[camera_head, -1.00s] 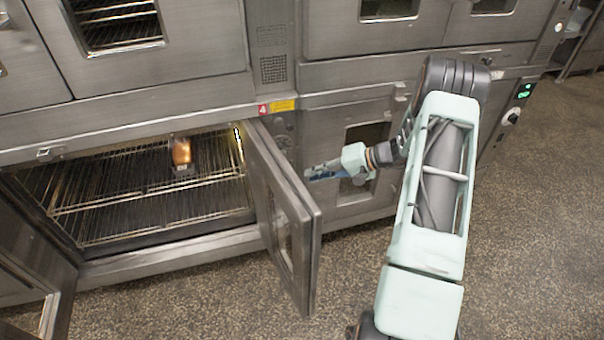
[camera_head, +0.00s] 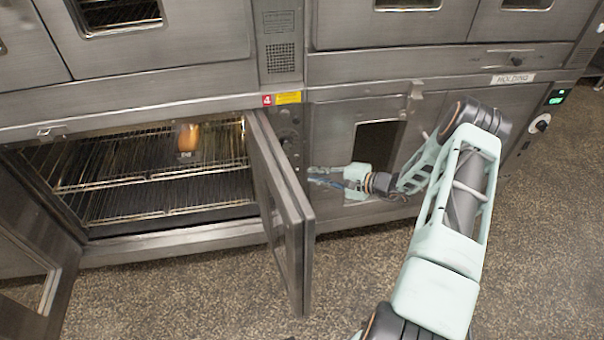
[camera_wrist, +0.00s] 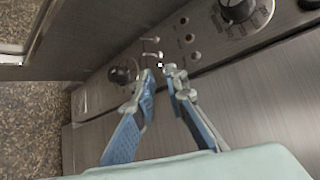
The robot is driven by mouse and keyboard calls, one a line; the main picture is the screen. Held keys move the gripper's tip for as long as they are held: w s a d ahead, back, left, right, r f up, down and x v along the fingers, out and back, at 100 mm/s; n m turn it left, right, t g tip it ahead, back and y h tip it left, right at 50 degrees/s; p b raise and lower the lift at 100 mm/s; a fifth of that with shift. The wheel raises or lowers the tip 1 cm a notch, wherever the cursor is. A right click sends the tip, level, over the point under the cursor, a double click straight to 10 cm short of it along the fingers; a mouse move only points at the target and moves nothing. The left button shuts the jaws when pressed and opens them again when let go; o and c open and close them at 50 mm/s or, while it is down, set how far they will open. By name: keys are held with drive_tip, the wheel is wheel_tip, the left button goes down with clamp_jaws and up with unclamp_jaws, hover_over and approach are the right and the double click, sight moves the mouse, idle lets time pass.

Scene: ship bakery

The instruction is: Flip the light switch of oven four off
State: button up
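Oven four (camera_head: 150,220), with the red "4" label (camera_head: 267,99), has its doors open. A brown loaf (camera_head: 188,137) sits on its wire rack. Its control panel (camera_head: 288,118) is partly hidden behind the open right door. The wrist view shows small metal toggle switches (camera_wrist: 151,40) in the panel, a black knob (camera_wrist: 122,74) and a larger dial (camera_wrist: 240,10). My gripper (camera_wrist: 160,75) is at the panel, its tips slightly apart just below the toggles. I cannot tell which toggle is the light switch, or whether a tip touches one. It also shows in the head view (camera_head: 312,175).
The open right door (camera_head: 283,215) stands out just left of my gripper. The neighbouring oven door (camera_head: 335,130) is close behind my wrist. A panel with a green display (camera_head: 557,97) is at far right. The speckled floor in front is clear.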

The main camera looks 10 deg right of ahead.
sight(298, 171)
drive_tip(key=x, duration=0.6)
drive_tip(key=shift+b, duration=0.3)
drive_tip(key=shift+c, duration=0.5)
clamp_jaws()
drive_tip(key=shift+f+b, duration=0.2)
drive_tip(key=shift+b, duration=0.15)
drive_tip(key=shift+f+n+t+y+b, duration=0.8)
drive_tip(key=shift+n+b, duration=0.55)
drive_tip(key=shift+b, duration=1)
drive_tip(key=shift+f+n+t+y+b, duration=0.45)
drive_tip(key=shift+n+t+y+b, duration=0.75)
drive_tip(key=shift+b, duration=1.1)
drive_tip(key=shift+f+n+t+y+b, duration=0.65)
drive_tip(key=shift+n+b, duration=0.9)
drive_tip(key=shift+b, duration=0.8)
drive_tip(key=shift+g+y, duration=0.25)
drive_tip(key=shift+y, duration=0.1)
